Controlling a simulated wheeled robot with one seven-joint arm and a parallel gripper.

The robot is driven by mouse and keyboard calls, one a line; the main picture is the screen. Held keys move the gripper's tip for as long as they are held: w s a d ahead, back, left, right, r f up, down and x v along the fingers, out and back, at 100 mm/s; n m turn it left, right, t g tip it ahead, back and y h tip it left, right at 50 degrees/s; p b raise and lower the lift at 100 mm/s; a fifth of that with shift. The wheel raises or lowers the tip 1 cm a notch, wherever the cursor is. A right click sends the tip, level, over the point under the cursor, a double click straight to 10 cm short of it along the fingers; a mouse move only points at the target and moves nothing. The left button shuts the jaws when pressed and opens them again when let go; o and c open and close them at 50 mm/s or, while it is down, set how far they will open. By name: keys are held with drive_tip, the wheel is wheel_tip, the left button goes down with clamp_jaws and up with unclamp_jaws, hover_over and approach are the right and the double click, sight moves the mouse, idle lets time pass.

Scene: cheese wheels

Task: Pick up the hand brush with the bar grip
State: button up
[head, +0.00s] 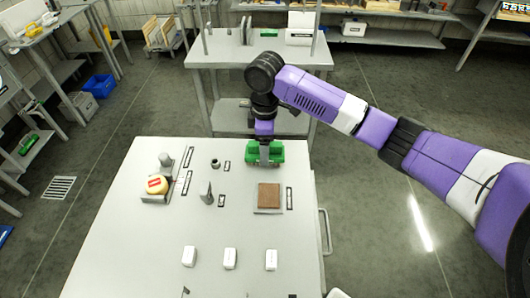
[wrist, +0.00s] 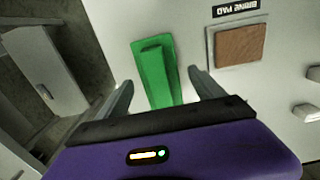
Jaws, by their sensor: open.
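A green block-like thing with a raised bar along its top, which looks like the hand brush (head: 251,153), lies at the far edge of the near white table. In the wrist view the green brush (wrist: 155,75) sits ahead, between my two finger lines. My gripper (head: 264,149) is at the brush in the head view, pointing down, and hides part of it. In the wrist view my gripper (wrist: 162,80) is open, with one finger on each side of the brush. A gap shows beside the right finger; contact cannot be told.
A brown brine pad (head: 269,196) lies right of centre on the white table (head: 130,250). A yellow piece with a red label (head: 157,185), a grey cone (head: 207,194) and a dark ring (head: 214,163) stand left. White blocks (head: 230,258) line the front. Another table (head: 225,60) stands behind.

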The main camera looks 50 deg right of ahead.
drive_tip(key=c, duration=1.7)
drive_tip(key=shift+o, duration=0.2)
wheel_tip(320, 180, up, 20)
drive_tip(key=o, duration=0.8)
drive_tip(key=shift+c, duration=0.2)
drive_tip(key=c, duration=0.4)
